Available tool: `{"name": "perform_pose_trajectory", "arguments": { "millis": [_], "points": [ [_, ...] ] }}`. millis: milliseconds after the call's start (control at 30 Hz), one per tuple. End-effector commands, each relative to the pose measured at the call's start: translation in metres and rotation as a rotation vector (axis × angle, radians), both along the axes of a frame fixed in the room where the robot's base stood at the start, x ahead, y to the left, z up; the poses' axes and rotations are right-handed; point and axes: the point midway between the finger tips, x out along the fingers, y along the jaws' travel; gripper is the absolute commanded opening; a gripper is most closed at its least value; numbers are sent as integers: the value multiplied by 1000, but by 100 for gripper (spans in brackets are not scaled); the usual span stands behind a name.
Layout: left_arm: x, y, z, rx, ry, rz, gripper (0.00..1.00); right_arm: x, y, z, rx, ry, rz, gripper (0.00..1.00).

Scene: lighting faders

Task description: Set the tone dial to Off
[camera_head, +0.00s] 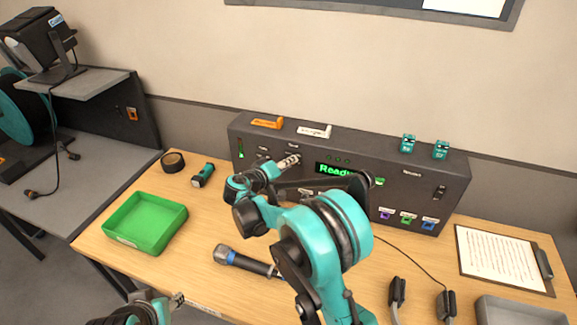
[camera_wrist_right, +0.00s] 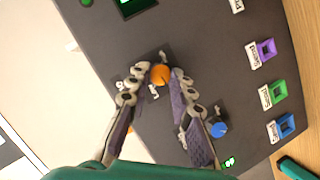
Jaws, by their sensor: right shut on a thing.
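An orange dial (camera_wrist_right: 160,74) sits on the dark control panel (camera_wrist_right: 215,60), with small white markings beside it that I cannot read clearly. I take it to be the tone dial. My right gripper (camera_wrist_right: 161,80) is shut on it, one fingertip on each side. In the head view the right gripper (camera_head: 291,161) reaches the panel (camera_head: 455,192) just left of the green display (camera_head: 335,170), and the dial cannot be made out there. My left gripper (camera_head: 176,300) is low at the front, away from the panel; its jaws are too small to judge.
A blue dial (camera_wrist_right: 217,128) is close beside one right finger. Purple, green and blue sockets (camera_wrist_right: 279,92) line the panel's lower part. A green tray (camera_head: 145,225), microphone (camera_head: 240,262), flashlight (camera_head: 203,175) and headphones (camera_head: 398,292) are on the table.

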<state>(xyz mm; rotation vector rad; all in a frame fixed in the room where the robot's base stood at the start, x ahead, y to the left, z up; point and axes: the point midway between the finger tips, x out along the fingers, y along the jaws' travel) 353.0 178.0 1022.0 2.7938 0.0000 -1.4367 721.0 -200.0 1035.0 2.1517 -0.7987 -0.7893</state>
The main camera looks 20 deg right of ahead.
Motion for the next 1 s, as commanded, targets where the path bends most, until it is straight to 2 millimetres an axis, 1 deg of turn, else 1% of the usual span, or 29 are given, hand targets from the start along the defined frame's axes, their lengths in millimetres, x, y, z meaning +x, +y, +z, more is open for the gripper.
{"name": "perform_pose_trajectory", "arguments": {
  "millis": [33,500,700,1000],
  "points": [
    [0,0,-4,0,0,0,43,1,1,-3,-37,25,0,0],
    [0,0,-24,0,0,0,43,2,3,-6,-384,260,0,0],
    [0,0,-30,0,0,0,43,2,3,-7,-488,330,1,0],
    [0,0,-34,0,0,0,43,2,3,-6,-571,387,1,0]
  ]
}}
